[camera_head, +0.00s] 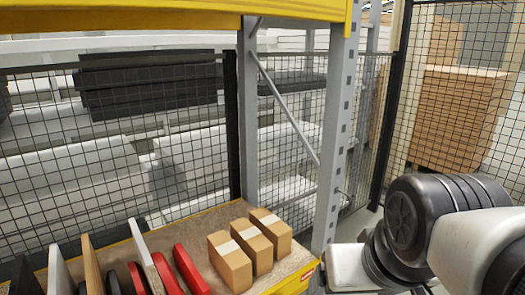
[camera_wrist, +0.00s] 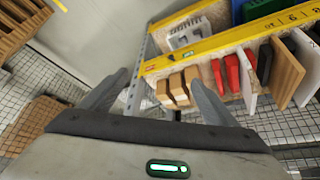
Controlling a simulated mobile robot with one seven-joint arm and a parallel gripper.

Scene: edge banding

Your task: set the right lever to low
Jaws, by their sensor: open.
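I cannot make out a lever in either view. My gripper (camera_wrist: 158,78) shows in the wrist view with its two grey fingers spread wide and nothing between them. Beyond the fingers is a shelf with yellow beams (camera_wrist: 215,46), and the fingers look apart from it. In the head view my arm is at the lower right, and the gripper itself is out of view there.
Small cardboard boxes (camera_head: 230,262) stand on the shelf beside red pieces (camera_head: 190,270) and upright boards (camera_head: 92,265). A grey steel post (camera_head: 335,130) rises at the shelf's right end. Black mesh fencing (camera_head: 60,150) runs behind. A carton stack (camera_head: 455,120) stands back right.

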